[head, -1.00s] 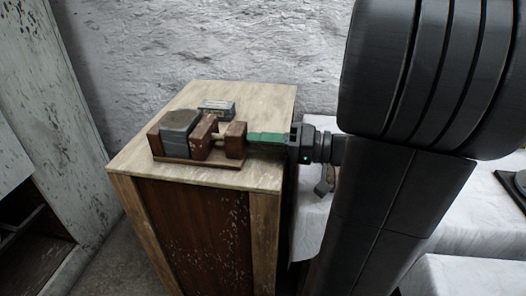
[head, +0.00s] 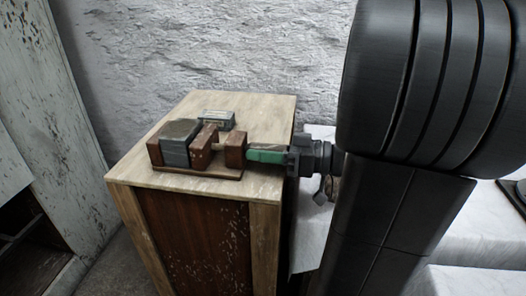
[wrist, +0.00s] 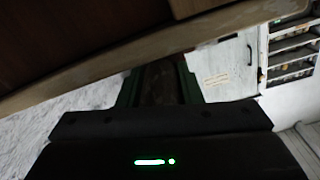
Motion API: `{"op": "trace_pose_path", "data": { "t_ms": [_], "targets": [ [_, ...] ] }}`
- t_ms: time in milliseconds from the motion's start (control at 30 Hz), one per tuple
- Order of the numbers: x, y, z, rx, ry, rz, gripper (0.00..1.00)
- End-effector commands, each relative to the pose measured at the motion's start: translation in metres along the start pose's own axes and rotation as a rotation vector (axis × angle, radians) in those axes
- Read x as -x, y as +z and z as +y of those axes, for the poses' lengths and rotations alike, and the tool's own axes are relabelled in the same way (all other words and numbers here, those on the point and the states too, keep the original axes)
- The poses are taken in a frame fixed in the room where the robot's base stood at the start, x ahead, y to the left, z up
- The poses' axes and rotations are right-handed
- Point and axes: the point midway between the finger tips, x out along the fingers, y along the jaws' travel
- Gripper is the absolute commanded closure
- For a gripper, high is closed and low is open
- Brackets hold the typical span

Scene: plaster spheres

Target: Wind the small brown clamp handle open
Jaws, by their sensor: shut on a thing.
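The wooden clamp (head: 236,146) sits on top of a cabinet, with brown jaws on a brown base board. A grey-topped block (head: 180,142) stands at its left end, against the brown jaws. My gripper (head: 252,154) reaches in from the right, level, with its green fingers at the clamp's right end. In the wrist view the green fingers show on both sides of a dark brown piece, the clamp handle (wrist: 160,86), and are shut on it. In the head view the fingers hide the handle.
The cabinet (head: 150,178) has a pale, worn top with free room at the front and back right. A small grey box (head: 216,116) lies behind the clamp. A rough white wall (head: 200,45) stands behind. White-covered surfaces (head: 460,215) are at the right.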

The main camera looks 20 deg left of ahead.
Motion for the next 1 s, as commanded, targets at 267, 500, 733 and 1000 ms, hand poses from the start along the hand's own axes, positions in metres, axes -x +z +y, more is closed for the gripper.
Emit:
{"op": "trace_pose_path", "data": {
  "t_ms": [267,500,733,1000],
  "targets": [
    [0.0002,0.0012,0.0002,0.021,0.001,-0.001,0.91],
    [0.0002,0.0013,0.0002,0.02,0.001,-0.001,0.91],
    [0.0001,0.0008,0.0002,0.02,0.001,0.0,0.46],
    [0.0027,-0.0001,0.0004,0.021,0.001,0.0,0.46]
  ]
}}
